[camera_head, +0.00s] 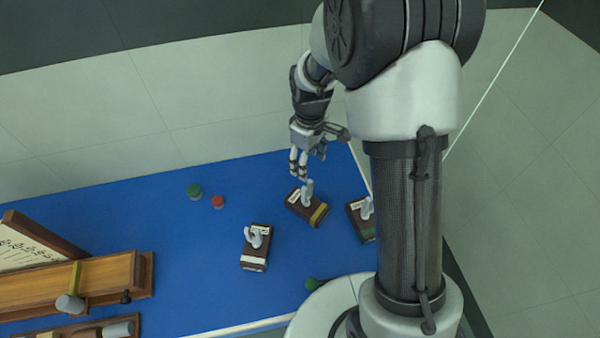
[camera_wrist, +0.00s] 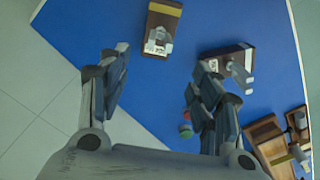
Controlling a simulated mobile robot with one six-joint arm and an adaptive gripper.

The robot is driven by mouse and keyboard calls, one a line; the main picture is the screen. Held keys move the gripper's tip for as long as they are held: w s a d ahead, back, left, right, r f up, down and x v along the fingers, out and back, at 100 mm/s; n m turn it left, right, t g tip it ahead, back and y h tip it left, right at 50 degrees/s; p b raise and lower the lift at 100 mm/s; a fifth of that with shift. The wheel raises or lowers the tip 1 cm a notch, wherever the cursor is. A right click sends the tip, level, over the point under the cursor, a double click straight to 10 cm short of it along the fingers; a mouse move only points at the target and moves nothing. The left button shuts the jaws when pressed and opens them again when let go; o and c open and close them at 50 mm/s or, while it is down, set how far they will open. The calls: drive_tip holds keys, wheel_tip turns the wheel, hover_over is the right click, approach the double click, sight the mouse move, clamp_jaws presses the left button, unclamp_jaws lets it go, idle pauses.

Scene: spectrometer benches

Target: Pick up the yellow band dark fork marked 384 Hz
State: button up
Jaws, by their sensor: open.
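The yellow band fork (camera_head: 308,193) stands upright on a dark brown box with a yellow band (camera_head: 319,214) at its right end. The fork looks pale grey, and its marking is too small to read. In the wrist view its box (camera_wrist: 162,30) lies at the top middle, beyond the fingertips, with the yellow band at the far end. My gripper (camera_head: 308,160) is open and empty, above and behind this fork in the head view, apart from it. In the wrist view the two fingers (camera_wrist: 160,68) stand wide apart with bare blue mat between them.
A fork box with a white band (camera_head: 254,264) stands to the left, one with a green band (camera_head: 369,238) to the right, partly hidden by my arm. Green (camera_head: 194,190) and red (camera_head: 218,202) knobs lie on the blue mat (camera_head: 150,215). Wooden racks (camera_head: 105,280) stand at the left.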

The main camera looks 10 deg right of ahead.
sight(308, 183)
wheel_tip(308, 183, down, 11)
drive_tip(key=shift+d+f+b, duration=0.1)
drive_tip(key=shift+b, duration=0.45)
drive_tip(key=shift+f, duration=3.1)
clamp_jaws()
